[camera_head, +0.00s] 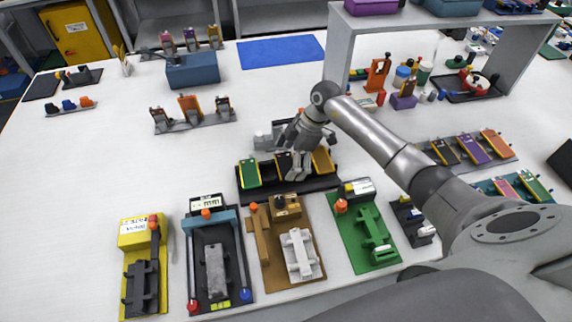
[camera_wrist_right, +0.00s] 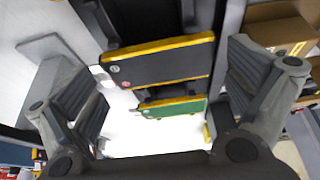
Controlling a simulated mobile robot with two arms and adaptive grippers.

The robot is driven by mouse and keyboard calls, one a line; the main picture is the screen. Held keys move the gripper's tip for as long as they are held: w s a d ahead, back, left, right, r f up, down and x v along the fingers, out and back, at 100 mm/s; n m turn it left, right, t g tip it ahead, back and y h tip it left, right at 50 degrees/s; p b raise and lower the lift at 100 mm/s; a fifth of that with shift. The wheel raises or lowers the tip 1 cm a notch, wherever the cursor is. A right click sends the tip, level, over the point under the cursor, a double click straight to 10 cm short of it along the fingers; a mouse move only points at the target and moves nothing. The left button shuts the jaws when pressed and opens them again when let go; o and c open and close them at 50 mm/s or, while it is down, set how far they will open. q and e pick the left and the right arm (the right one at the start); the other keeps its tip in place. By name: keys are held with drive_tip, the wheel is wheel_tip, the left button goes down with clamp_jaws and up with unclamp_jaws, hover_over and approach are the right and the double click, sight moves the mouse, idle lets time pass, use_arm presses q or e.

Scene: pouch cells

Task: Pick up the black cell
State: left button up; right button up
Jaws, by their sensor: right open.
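The black cell (camera_head: 284,163) stands in a black rack (camera_head: 290,188) near the table's middle in the head view, between a green cell (camera_head: 249,173) and an orange-yellow cell (camera_head: 322,160). My right gripper (camera_head: 296,172) is over the rack at the black cell and partly hides it. In the right wrist view, the black cell (camera_wrist_right: 158,68) has a yellow top edge and lies between the two spread fingers (camera_wrist_right: 165,95), with gaps at both ends. The green cell (camera_wrist_right: 173,108) shows beyond it. The gripper is open and holds nothing. My left gripper is not in view.
Testing stations stand in front: yellow (camera_head: 142,265), black (camera_head: 215,250), brown (camera_head: 270,280) and green (camera_head: 364,235). A grey shelf frame (camera_head: 341,50) stands at the back right. A blue mat (camera_head: 281,51) lies behind. The white table's left part is mostly clear.

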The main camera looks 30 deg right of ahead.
drive_tip(key=c, duration=0.7)
drive_tip(key=shift+r, duration=0.1)
drive_tip(key=shift+c, duration=0.2)
